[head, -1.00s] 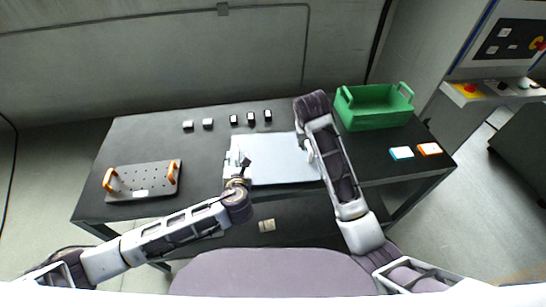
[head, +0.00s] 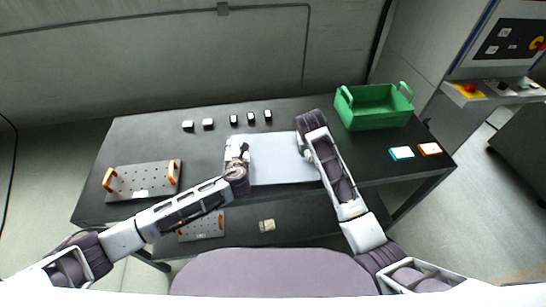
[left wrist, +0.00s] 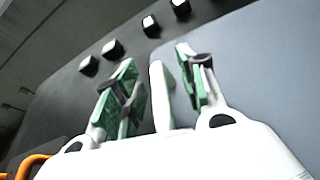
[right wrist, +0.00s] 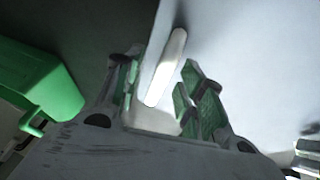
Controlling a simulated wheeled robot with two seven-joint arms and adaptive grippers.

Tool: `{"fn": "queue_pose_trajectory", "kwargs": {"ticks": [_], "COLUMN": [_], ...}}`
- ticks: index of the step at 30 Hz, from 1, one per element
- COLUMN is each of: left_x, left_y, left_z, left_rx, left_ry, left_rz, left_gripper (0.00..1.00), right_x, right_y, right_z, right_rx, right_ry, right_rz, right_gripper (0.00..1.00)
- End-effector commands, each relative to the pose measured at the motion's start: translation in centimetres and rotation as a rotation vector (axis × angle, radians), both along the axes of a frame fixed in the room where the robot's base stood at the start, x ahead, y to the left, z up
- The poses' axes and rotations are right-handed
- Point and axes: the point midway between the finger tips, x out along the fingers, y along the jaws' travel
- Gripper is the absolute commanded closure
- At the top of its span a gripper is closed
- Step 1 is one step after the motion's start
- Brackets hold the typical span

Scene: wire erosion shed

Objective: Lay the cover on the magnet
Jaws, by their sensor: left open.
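A wide pale grey-blue sheet, apparently the cover (head: 275,165), lies on the dark table. It has a white bar handle at its left edge (left wrist: 160,95) and another at its right edge (right wrist: 168,65). My left gripper (head: 238,152) is open, its green-padded fingers on either side of the left handle and apart from it. My right gripper (right wrist: 162,88) is open with the right handle between its fingers; in the head view my arm partly hides it. I cannot tell for sure which thing is the magnet; a perforated grey plate (head: 145,181) with orange handles lies at the table's left.
Several small black and white blocks (head: 235,120) stand in a row behind the sheet. A green crate (head: 375,108) stands at the back right, with blue (head: 401,153) and orange (head: 430,149) blocks before it. Another perforated plate (head: 201,228) lies below the tabletop.

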Motion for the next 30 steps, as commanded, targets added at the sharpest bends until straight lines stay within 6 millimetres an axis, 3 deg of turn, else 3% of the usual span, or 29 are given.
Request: {"fn": "queue_pose_trajectory", "kwargs": {"ticks": [13,23,30], "left_x": [0.47,0.46,0.45], "left_y": [0.06,0.07,0.07], "left_z": [-0.21,-0.20,-0.22], "left_rx": [0.000,0.000,0.001], "left_ry": [0.000,0.000,0.000], "left_rz": [-0.001,-0.001,-0.001], "left_gripper": [0.59,1.00,1.00], "right_x": [0.22,0.21,0.20], "right_y": [-0.11,-0.11,-0.10], "right_z": [-0.49,-0.49,-0.48], "right_rx": [0.000,-0.001,0.000], "right_ry": [0.000,0.000,0.000], "right_rz": [0.000,0.000,0.001], "right_gripper": [0.61,1.00,1.00]}}
